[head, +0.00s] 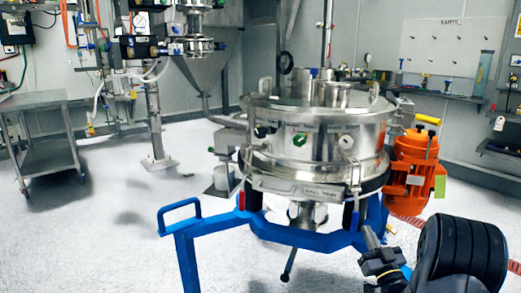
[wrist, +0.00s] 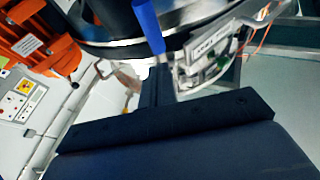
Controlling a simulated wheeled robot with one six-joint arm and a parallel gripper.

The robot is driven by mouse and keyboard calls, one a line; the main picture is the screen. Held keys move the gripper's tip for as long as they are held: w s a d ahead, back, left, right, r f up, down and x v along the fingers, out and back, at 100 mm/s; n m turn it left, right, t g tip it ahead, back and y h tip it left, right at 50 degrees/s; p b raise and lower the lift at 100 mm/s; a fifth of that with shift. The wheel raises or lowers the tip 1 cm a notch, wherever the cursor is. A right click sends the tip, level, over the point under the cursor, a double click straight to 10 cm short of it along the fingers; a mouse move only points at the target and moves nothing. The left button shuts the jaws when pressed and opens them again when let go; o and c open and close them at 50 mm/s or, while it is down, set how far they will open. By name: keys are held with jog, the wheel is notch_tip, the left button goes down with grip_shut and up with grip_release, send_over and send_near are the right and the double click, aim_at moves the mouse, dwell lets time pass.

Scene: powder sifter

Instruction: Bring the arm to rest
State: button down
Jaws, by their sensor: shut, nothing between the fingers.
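My gripper (head: 371,238) is at the lower right of the head view, in front of the blue frame's right side. In the wrist view, its dark fingers (wrist: 157,88) are together, with nothing seen between them. The steel powder sifter (head: 312,145) stands behind it on the blue frame (head: 290,236). The sifter's dark underside and rim fill the top of the wrist view (wrist: 200,18). A blue bar (wrist: 148,25) shows just beyond the fingertips; I cannot tell whether they touch it.
An orange motor (head: 411,165) is mounted at the sifter's right, close to my arm. A steel cart (head: 45,145) stands at the far left. A wall shelf (head: 440,93) runs along the back right. Pale floor (head: 110,235) is open at the left.

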jog(key=w+r+t+b, duration=0.2)
jog(key=w+r+b, duration=0.2)
jog(key=r+b, duration=0.25)
jog(key=s+f+g+p, duration=0.2)
jog(key=s+f+p, duration=0.2)
jog(key=f+p, duration=0.3)
jog(key=s+r+g+h+p, duration=0.1)
jog(key=s+r+g+p, duration=0.2)
jog(key=p, duration=2.8)
notch_tip(320, 180, up, 7)
jog(key=g, duration=0.5)
jog(key=shift+s+d+h, duration=0.15)
jog(key=shift+d+h, duration=0.15)
jog(key=shift+d, duration=0.05)
jog(key=shift+f+g+p, duration=0.1)
jog(key=shift+g+p, duration=0.2)
